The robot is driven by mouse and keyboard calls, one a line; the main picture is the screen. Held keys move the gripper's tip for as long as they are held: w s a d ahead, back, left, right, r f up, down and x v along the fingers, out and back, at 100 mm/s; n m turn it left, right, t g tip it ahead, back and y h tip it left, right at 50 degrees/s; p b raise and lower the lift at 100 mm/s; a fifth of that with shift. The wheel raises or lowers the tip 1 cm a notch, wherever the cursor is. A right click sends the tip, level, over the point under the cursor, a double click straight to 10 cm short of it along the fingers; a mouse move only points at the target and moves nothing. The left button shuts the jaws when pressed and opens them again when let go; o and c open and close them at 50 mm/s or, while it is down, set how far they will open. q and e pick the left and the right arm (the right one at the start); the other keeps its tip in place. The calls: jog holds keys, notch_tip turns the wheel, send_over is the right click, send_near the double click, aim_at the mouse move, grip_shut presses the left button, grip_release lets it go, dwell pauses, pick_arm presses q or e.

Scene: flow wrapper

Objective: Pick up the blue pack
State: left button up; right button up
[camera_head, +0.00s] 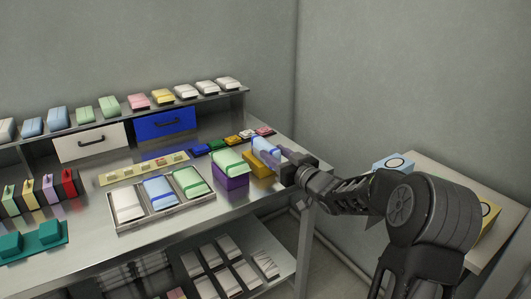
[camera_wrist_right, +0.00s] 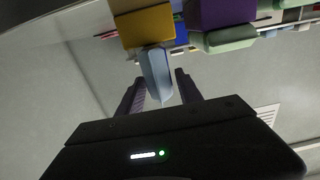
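A pale blue pack (camera_head: 263,146) lies on top of a gold block (camera_head: 258,168) near the right end of the table. My right gripper (camera_head: 282,158) is at this pack, coming from the right. In the right wrist view the blue pack (camera_wrist_right: 156,75) reaches between the two spread fingers of the right gripper (camera_wrist_right: 160,88), with gaps visible on both sides. The gripper is open. Another blue pack (camera_head: 159,191) lies in the middle of a metal tray, and more blue packs (camera_head: 58,118) are on the back shelf. My left gripper is not in view.
A purple block (camera_head: 231,183) with a green pack (camera_head: 229,160) on it stands just left of the gold block. The metal tray (camera_head: 165,213) holds white, blue and green packs. Small coloured packs lie behind. A side table (camera_head: 452,172) with boxes stands at right.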

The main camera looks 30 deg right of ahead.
grip_shut()
dwell(0.4)
notch_tip(320, 180, up, 10)
jog(key=shift+r+p, duration=0.1)
jog(key=shift+p, duration=0.9)
